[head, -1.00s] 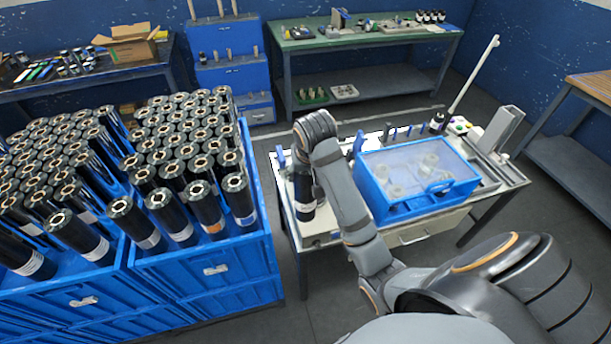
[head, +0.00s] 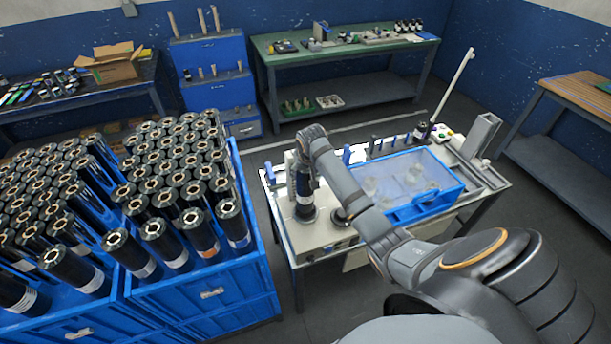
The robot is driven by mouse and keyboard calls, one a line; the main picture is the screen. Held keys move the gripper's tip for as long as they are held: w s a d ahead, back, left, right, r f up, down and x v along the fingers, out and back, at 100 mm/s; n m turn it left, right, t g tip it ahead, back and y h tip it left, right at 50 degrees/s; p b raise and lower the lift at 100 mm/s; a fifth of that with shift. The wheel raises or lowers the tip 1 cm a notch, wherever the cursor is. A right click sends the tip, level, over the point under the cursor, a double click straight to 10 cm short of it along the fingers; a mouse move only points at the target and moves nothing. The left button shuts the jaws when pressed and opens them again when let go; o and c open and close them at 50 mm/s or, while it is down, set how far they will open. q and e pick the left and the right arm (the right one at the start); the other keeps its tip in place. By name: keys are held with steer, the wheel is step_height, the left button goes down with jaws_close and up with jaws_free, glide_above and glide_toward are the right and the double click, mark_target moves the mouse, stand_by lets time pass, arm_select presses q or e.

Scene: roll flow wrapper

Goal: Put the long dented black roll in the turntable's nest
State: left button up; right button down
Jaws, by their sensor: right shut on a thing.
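A black roll (head: 304,188) stands upright at the left end of the wrapping machine's table, with a pale band near its top. My right gripper (head: 305,168) is at its upper part and shut on it; the fingers are mostly hidden by my wrist. The roll's lower end is at a dark round base (head: 305,213); I cannot tell whether it is seated in it or just above it. A second dark round piece (head: 341,216) lies just right of it, partly behind my forearm. I cannot make out a dent. My left gripper is not in view.
Blue crates (head: 205,293) packed with upright black rolls stand at the left. A blue-framed clear cover (head: 437,207) sits right of the roll on the machine table (head: 310,243). Blue upright pieces (head: 347,154) stand close behind. A pale post (head: 455,85) rises at the back right.

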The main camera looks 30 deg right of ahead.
steer(key=shift+w+d+f, duration=0.2)
steer(key=shift+w+f, duration=0.1)
steer(key=shift+f, duration=0.05)
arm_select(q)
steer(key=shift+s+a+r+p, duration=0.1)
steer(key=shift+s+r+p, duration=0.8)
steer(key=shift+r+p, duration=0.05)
arm_select(e)
steer(key=shift+f, duration=1.75)
steer(key=c, duration=0.7)
jaws_free()
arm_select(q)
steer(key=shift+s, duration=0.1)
arm_select(e)
steer(key=o, duration=0.3)
arm_select(q)
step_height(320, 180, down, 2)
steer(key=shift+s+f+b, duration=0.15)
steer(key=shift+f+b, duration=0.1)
steer(key=shift+b, duration=1)
arm_select(e)
steer(key=v, duration=1.2)
steer(key=shift+s, duration=0.1)
